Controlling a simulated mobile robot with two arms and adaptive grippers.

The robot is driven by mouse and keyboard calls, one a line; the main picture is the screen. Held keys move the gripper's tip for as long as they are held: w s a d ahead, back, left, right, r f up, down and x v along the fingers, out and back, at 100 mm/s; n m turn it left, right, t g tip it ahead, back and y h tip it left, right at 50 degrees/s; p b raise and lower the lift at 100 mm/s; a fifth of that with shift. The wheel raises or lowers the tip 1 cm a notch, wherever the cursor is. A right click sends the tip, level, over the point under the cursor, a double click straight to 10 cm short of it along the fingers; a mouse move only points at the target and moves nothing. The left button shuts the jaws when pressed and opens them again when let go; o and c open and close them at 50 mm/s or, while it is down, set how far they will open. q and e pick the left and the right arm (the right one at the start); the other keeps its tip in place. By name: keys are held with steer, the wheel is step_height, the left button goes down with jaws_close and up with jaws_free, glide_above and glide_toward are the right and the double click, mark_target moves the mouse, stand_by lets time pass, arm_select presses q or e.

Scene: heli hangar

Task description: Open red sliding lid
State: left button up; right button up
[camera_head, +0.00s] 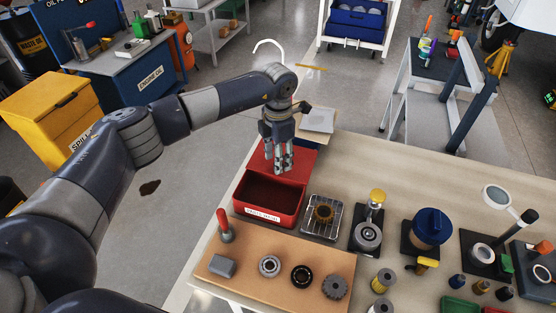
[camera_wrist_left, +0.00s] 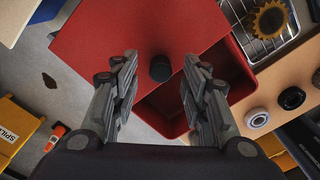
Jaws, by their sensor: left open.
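The red sliding lid (camera_head: 299,157) lies at the far end of the red parts-wash box (camera_head: 270,213). The near part of the box is uncovered and its dark inside shows empty. In the left wrist view the lid (camera_wrist_left: 110,35) fills the upper middle, with a dark round knob (camera_wrist_left: 160,68) on it. The open box (camera_wrist_left: 222,72) shows to the right and below it. My left gripper (camera_head: 282,170) points down over the lid. In the wrist view its open fingers (camera_wrist_left: 160,66) stand on either side of the knob, with gaps between. My right gripper is not in view.
A wire tray with a brass gear (camera_head: 323,213) stands right of the box. A brown board (camera_head: 270,270) with a red-handled tool (camera_head: 223,225) and several round parts lies in front. A grey-white item (camera_head: 318,120) sits behind the lid. The bench's right side is crowded.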

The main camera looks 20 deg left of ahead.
arm_select(q)
step_height(320, 180, up, 10)
steer(key=shift+r, duration=0.15)
steer(key=shift+s, duration=0.1)
stand_by(0.5)
